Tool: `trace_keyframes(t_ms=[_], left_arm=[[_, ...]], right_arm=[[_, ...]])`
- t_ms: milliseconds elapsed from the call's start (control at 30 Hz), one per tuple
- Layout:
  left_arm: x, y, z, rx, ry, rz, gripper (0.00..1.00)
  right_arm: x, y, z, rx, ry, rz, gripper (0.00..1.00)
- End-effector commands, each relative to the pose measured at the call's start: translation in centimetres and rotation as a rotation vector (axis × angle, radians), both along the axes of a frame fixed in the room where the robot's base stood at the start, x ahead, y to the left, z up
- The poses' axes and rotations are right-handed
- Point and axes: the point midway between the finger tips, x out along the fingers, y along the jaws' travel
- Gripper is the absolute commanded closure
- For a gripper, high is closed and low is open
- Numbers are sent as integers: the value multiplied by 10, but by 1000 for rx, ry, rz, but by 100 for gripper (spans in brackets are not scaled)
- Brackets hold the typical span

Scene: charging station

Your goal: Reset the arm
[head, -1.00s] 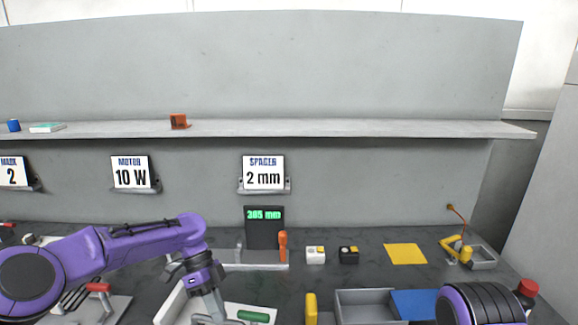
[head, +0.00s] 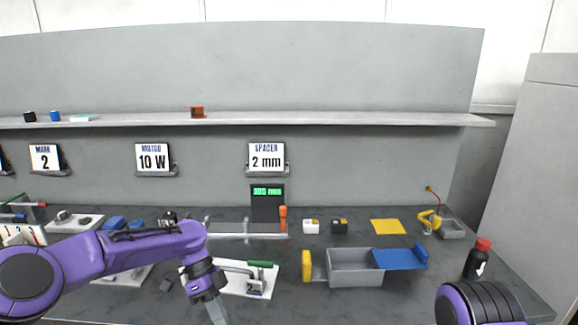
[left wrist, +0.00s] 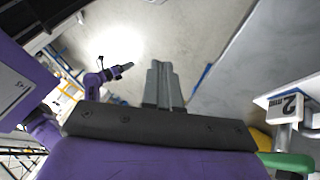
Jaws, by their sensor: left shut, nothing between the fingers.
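My left arm comes in from the left in the head view. Its gripper (head: 218,312) points down near the front edge of the bench, in front of a white board with a green-handled clamp (head: 262,265). In the left wrist view the left gripper's fingers (left wrist: 160,68) are together with nothing between them. Of my right arm, the head view shows only a purple link at the lower right. A purple arm with a small grey tip (left wrist: 124,69) shows in the left wrist view, likely my right one; its jaws are too small to read.
On the bench stand a grey bin (head: 356,280), a blue sheet-like piece (head: 398,258), a yellow block (head: 307,266), a yellow mat (head: 388,226) and a black bottle with a red cap (head: 477,262). A wall shelf (head: 340,120) runs above several signs.

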Motion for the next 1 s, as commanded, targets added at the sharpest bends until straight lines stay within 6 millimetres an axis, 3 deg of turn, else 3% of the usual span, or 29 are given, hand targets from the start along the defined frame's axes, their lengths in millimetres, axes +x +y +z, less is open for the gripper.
trace_keyframes(t_ms=[367,567,667,833,900,1000], left_arm=[[-26,-37,-68,87,86,286,100],[-59,-53,-132,192,148,573,100],[-87,-54,-174,276,176,777,100],[-159,-25,-248,461,167,1240,100],[-190,-1,-267,528,130,1435,100],[-235,42,-277,604,45,1704,100]], right_arm=[[1,0,-1,0,-1,0,58],[0,0,-2,-1,-1,0,58],[0,0,-2,-1,-1,0,58],[0,0,-3,-1,-1,0,58],[0,0,-4,-1,-1,0,58],[0,0,-4,-1,-1,0,58]])
